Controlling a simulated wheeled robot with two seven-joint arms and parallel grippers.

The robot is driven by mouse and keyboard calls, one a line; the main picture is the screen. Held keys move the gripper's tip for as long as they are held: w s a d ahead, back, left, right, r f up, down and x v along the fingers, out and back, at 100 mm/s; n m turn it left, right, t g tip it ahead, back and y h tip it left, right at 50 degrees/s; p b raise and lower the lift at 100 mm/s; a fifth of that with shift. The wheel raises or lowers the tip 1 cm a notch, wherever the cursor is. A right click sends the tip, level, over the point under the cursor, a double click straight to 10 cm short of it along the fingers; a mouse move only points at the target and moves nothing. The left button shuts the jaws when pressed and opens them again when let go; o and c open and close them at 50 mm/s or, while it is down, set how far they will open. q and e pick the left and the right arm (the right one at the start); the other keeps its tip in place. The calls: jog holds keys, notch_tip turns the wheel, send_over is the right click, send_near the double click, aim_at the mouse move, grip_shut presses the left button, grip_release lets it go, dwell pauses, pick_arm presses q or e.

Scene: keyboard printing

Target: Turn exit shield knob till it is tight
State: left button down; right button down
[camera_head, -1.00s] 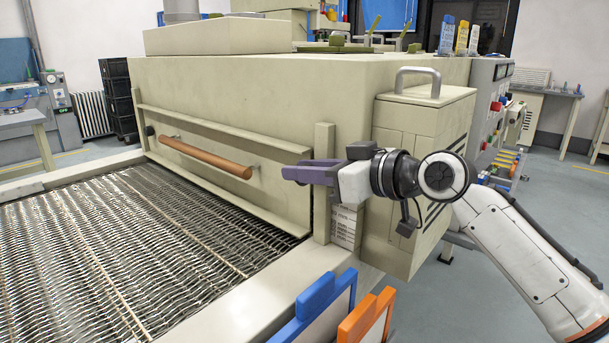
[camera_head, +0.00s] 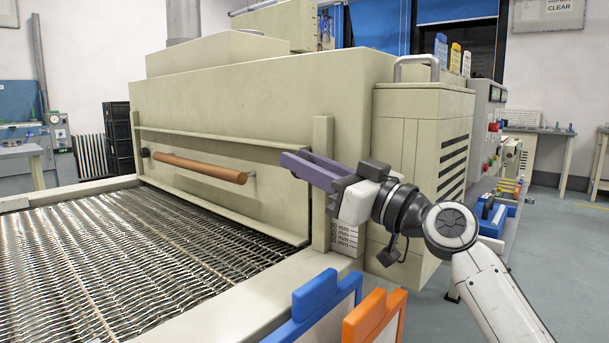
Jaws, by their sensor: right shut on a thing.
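The exit shield (camera_head: 220,190) is a beige panel across the oven's mouth with a wooden handle bar (camera_head: 200,167) on it. A small dark knob (camera_head: 145,153) shows at its left end. My right gripper (camera_head: 290,161) is at the shield's right end beside the upright post, its purple fingers pointing left and tilted. It is shut on what appears to be the right exit shield knob, which the fingers hide. My left gripper is not in view.
A metal mesh conveyor belt (camera_head: 110,265) runs out below the shield. Blue (camera_head: 315,305) and orange (camera_head: 375,315) frames stand at the front. A beige cabinet (camera_head: 420,150) with a handle stands behind my right arm.

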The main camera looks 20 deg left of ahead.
dwell(0.3)
jog(key=c, duration=1.5)
grip_release()
jog(key=p+v, duration=0.1)
jog(key=v, duration=0.9)
jog(key=shift+s+d, duration=0.1)
jog(key=shift+d, duration=0.05)
